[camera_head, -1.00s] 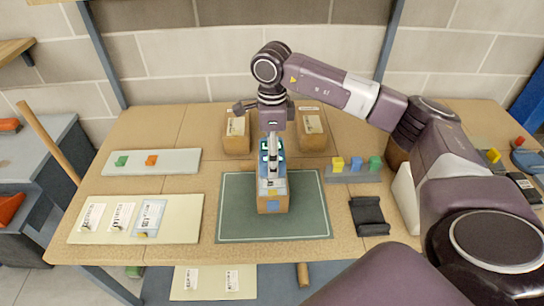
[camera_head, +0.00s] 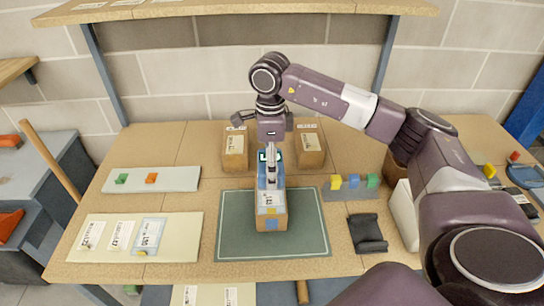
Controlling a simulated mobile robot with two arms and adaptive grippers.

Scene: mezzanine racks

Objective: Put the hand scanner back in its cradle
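My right gripper (camera_head: 270,172) points down above the middle of the table, its arm reaching in from the right. A blue device with a teal-edged dark part, apparently the hand scanner (camera_head: 263,181), shows directly behind and below its fingers, partly hidden. I cannot tell whether the fingers are closed on it. It overlaps the far end of a labelled cardboard box (camera_head: 271,222) on the green mat (camera_head: 305,235); contact between them is unclear. A black holder, apparently the cradle (camera_head: 368,232), stands empty right of the mat. My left gripper is not in view.
Two cardboard boxes (camera_head: 235,150) (camera_head: 309,148) stand behind the gripper. A grey block with coloured cubes (camera_head: 350,193) is behind the cradle. A white bin (camera_head: 404,213) is to its right. A cream board with labels (camera_head: 180,240) and a pale strip (camera_head: 180,179) lie left.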

